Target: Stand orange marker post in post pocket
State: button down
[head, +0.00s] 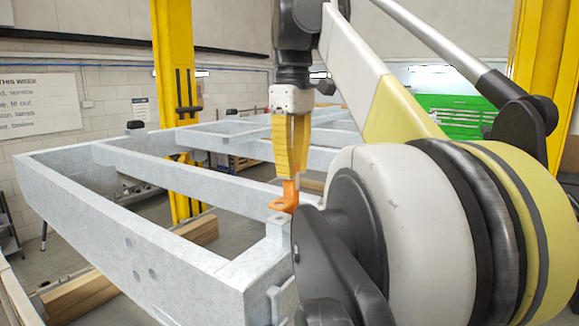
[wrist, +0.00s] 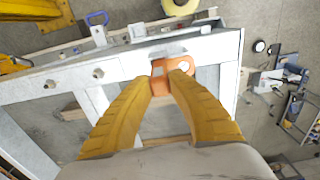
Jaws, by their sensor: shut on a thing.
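My gripper (head: 291,172) points down over the near corner of the grey trailer frame (head: 130,232). Its yellow fingers are shut on the orange marker post (head: 288,192), whose visible part is short with a flat, holed piece at the bottom. In the head view this piece appears just above or against a grey upright block (head: 278,234) at the corner. The wrist view shows the orange post (wrist: 159,71) between the fingertips (wrist: 164,79), beside the frame's beam (wrist: 125,67). No post pocket is clearly visible, and I cannot tell whether the post touches the frame.
Yellow lift columns (head: 176,85) stand around the frame. A green tool cabinet (head: 462,120) is at the back. Timber blocks (head: 82,296) lie below the frame. A round yellow-orange thing (wrist: 180,6) and a blue handle (wrist: 97,18) show beyond the beam. My arm hides the right side.

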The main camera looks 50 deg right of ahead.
jog(key=shift+f+b, duration=0.7)
jog(key=shift+f, duration=0.5)
jog(key=c, duration=1.3)
grip_release()
jog(key=shift+o, duration=0.2)
jog(key=shift+r, duration=0.1)
jog(key=shift+r, duration=0.1)
notch_tip(320, 180, up, 7)
jog(key=shift+r, duration=0.15)
